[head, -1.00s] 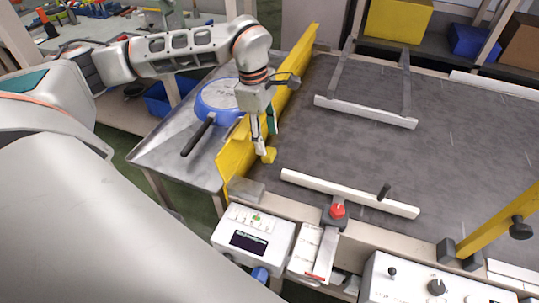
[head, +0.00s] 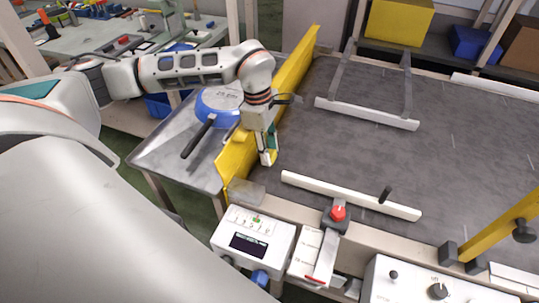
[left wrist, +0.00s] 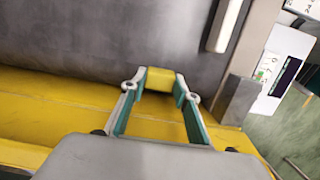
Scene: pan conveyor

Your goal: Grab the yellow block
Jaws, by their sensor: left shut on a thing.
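The yellow block (left wrist: 160,79) sits between the fingertips of my left gripper (left wrist: 158,88) in the left wrist view. The gripper is shut on it, with a green-lined finger on each side. In the head view my left gripper (head: 267,160) points down at the grey conveyor belt (head: 330,140), close to the belt side of the yellow guide board. There the block is mostly hidden by the fingers. I cannot tell whether the block touches the belt. My right gripper is not in view.
The long yellow guide board (head: 290,80) stands beside my left gripper. A blue pan (head: 215,103) with a dark handle lies on the metal table behind it. A white rail (head: 350,195) and a control box (head: 252,240) are in front. The belt to the right is largely clear.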

